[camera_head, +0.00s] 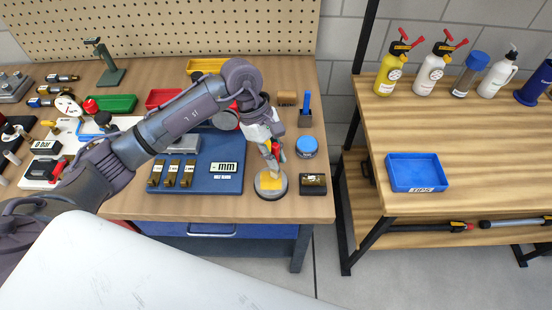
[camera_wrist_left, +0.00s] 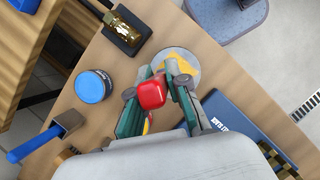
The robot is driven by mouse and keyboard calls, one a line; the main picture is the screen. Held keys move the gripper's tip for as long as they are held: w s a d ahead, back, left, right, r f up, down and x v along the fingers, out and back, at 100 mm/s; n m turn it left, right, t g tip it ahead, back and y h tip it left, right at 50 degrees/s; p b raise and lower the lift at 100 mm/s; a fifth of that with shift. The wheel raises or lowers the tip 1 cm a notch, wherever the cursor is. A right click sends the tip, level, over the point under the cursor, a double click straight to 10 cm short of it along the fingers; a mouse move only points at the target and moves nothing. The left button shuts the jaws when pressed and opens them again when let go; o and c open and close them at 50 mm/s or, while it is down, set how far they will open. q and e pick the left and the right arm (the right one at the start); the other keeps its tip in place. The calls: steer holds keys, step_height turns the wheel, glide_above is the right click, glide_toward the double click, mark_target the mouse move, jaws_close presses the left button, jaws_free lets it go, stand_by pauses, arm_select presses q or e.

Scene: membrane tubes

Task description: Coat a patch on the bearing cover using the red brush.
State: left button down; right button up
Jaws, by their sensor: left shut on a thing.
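The bearing cover (camera_head: 283,191) is a round grey disc near the front edge of the left workbench. A yellow patch (camera_head: 270,183) covers much of its top. In the left wrist view the cover (camera_wrist_left: 191,62) and its yellow patch (camera_wrist_left: 182,66) are partly hidden behind the fingers. My left gripper (camera_head: 273,152) points down just above the cover. It is shut on the red brush, whose red end (camera_wrist_left: 151,93) shows between the fingers (camera_wrist_left: 160,90) in the wrist view. I cannot tell whether the bristles touch the cover. My right gripper is not in view.
A blue-lidded jar (camera_head: 306,146) and a dark block with a brass part (camera_head: 315,184) stand close right of the cover. A blue-handled tool (camera_head: 306,112) stands behind. A blue gauge mat (camera_head: 208,187) lies left. A blue tray (camera_head: 417,172) is on the right bench.

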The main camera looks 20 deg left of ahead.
mark_target(273, 144)
arm_select(q)
steer(key=shift+v, duration=1.05)
steer(key=shift+d+r, duration=0.1)
steer(key=shift+r, duration=0.35)
steer(key=shift+s+r+p, duration=0.1)
steer(key=shift+r+p, duration=0.45)
steer(key=shift+r, duration=0.65)
steer(key=shift+r+p, duration=0.4)
steer(key=shift+r, duration=0.85)
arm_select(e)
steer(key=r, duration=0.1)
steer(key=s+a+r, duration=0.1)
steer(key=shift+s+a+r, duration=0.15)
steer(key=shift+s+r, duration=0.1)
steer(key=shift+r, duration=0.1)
